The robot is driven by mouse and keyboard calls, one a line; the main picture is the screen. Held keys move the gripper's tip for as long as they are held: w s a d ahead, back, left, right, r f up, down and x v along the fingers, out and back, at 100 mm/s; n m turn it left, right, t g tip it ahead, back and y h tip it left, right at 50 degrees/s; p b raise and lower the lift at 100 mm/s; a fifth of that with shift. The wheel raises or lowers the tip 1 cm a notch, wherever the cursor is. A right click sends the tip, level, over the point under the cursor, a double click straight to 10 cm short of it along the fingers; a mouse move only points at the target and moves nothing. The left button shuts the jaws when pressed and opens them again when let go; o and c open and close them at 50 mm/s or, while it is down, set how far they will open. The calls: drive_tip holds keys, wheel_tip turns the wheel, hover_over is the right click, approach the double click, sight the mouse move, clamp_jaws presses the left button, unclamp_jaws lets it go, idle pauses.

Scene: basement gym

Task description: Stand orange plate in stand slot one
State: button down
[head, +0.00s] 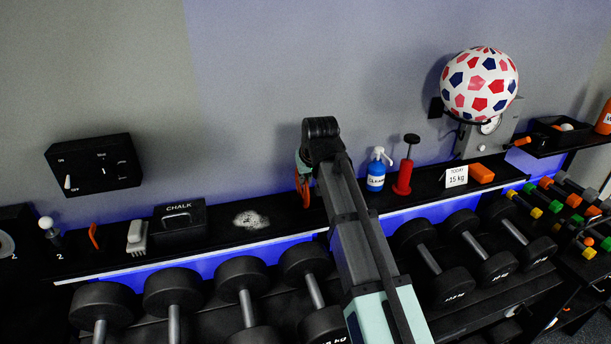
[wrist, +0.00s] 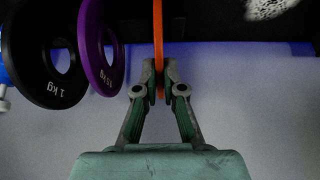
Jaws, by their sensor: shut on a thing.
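My gripper (wrist: 158,95) is shut on the orange plate (wrist: 158,40), which shows edge-on and upright between the fingertips. In the head view the orange plate (head: 304,192) is a thin strip below my wrist, by the shelf. A purple plate (wrist: 103,50) and a black plate (wrist: 45,55) marked 1 kg stand upright to the left in the wrist view, apart from the orange plate. My arm hides them in the head view. The stand's slots cannot be made out, nor whether the orange plate touches anything below.
A chalk patch (head: 251,220) and a chalk box (head: 180,217) lie left of my gripper on the dark shelf. A blue pump bottle (head: 376,172) and a red pump-like object (head: 404,172) stand to the right. Dumbbells (head: 242,290) line the rack below.

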drive_tip(key=c, duration=1.2)
unclamp_jaws()
drive_tip(key=v, duration=1.2)
